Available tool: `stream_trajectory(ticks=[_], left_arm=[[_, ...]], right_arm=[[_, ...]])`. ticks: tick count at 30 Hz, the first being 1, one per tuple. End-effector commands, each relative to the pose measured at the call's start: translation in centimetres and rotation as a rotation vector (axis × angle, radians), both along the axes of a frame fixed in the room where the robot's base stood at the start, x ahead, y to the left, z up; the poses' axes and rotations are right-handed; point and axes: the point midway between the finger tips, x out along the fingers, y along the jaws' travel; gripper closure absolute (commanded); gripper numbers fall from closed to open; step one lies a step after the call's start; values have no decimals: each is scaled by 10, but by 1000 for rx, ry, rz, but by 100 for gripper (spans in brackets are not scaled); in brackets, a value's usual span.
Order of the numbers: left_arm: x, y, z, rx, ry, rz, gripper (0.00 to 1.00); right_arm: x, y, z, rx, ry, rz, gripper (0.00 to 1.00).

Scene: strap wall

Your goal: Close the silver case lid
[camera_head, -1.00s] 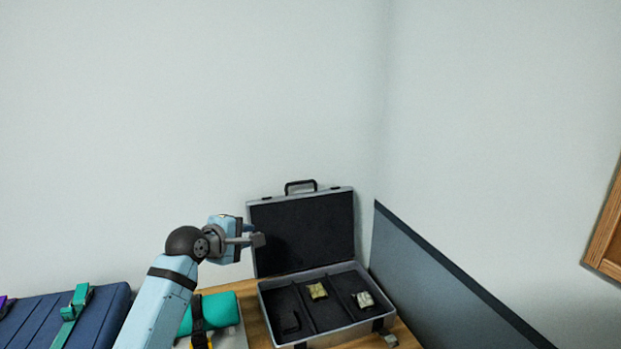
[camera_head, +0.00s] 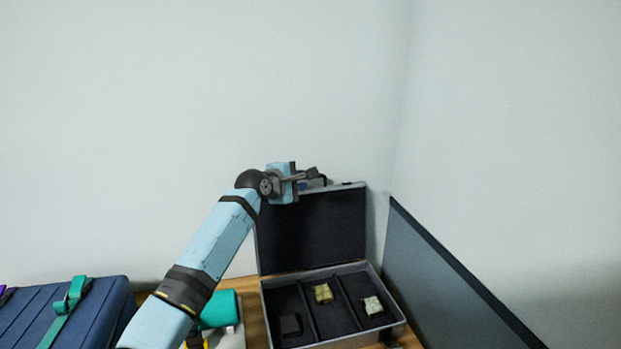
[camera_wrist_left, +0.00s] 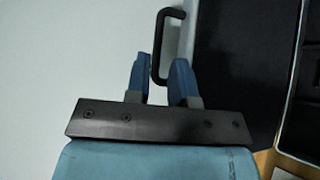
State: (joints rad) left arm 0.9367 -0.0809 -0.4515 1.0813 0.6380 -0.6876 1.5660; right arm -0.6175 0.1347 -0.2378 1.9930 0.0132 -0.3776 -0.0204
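The silver case (camera_head: 395,330) lies open on a wooden surface, its dark-lined lid (camera_head: 325,235) standing about upright at the back. The lid's black handle (camera_head: 324,181) is at the top edge, partly hidden by my left gripper (camera_head: 314,177). In the left wrist view, my left gripper (camera_wrist_left: 161,78) has its two blue fingers spread. The handle (camera_wrist_left: 160,45) shows between and beyond the fingertips, with the lid (camera_wrist_left: 240,60) to the right. I cannot tell whether a finger touches it. My right gripper is in neither view.
The case holds a yellowish block (camera_head: 323,293) and a pale block (camera_head: 372,306) in divided compartments. A dark grey panel (camera_head: 445,280) stands close on the right. A blue case (camera_head: 75,315) with a teal strap and a teal roll (camera_head: 219,309) are at left. Pale walls stand behind.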

Motion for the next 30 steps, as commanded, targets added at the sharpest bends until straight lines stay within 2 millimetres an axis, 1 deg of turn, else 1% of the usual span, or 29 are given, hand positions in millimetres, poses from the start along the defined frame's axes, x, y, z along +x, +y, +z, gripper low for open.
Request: stream_trajectory(ticks=[3, 9, 15, 25, 26, 27, 28, 30], left_arm=[[16, -12, -5, 1, 1, 0, 78], [34, -27, -12, 1, 2, -1, 78], [42, -33, -15, 0, 0, 0, 78], [43, -33, -15, 0, 0, 0, 78], [43, -33, -15, 0, 0, 0, 85], [43, -33, -15, 0, 0, 0, 94], [43, -33, -16, 0, 0, 0, 100], [43, -33, -16, 0, 0, 0, 100]], right_arm=[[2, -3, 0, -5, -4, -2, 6], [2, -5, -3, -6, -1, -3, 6], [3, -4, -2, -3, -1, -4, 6], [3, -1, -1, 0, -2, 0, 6], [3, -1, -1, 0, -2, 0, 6], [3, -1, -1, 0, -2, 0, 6], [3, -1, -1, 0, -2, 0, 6], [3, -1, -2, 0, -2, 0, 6]])
